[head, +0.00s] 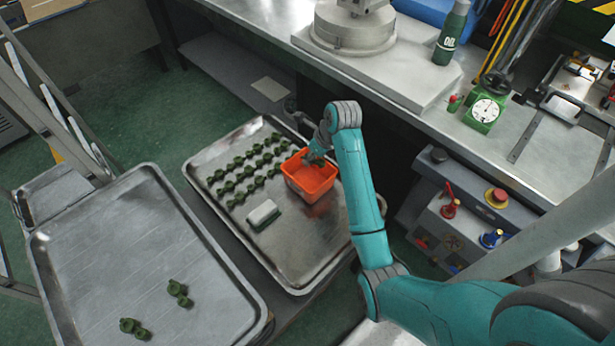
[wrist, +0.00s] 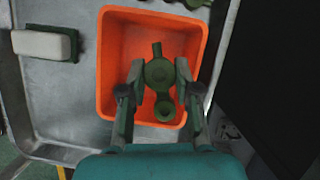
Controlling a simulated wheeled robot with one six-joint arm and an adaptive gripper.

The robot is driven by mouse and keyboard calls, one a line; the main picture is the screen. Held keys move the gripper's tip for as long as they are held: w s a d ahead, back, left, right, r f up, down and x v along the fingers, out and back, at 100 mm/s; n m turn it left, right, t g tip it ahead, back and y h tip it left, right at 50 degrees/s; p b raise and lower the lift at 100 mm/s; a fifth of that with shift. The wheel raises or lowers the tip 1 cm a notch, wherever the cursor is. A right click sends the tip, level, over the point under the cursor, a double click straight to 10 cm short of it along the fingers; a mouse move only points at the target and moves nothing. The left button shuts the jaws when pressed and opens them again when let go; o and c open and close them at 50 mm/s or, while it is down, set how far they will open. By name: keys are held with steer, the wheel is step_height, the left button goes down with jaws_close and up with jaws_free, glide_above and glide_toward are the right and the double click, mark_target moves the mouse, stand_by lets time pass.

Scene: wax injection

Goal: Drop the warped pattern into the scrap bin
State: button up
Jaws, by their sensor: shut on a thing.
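My gripper (wrist: 158,90) is shut on a dark green wax pattern (wrist: 160,76), a round body with a stub at one end and a smaller ring at the other. The pattern is held over the open orange bin (wrist: 112,62), inside its outline in the wrist view. I cannot tell how far it is above the bin floor. In the head view the orange bin (head: 310,183) sits at the right side of the metal tray (head: 310,245), with my gripper (head: 314,158) at its back edge. The pattern is mostly hidden there.
Rows of green patterns (head: 248,170) lie on the same tray beside the bin. A white-and-green block (head: 263,214) lies nearer. A second tray (head: 110,255) at the left holds a few patterns (head: 178,292). The workbench (head: 405,130) stands behind, with a green scale (head: 484,112).

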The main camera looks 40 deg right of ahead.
steer(key=o, duration=1)
steer(key=shift+o, duration=0.2)
steer(key=v, duration=0.7)
steer(key=shift+s+r, duration=0.1)
steer(key=shift+r, duration=0.1)
steer(key=shift+s, duration=0.1)
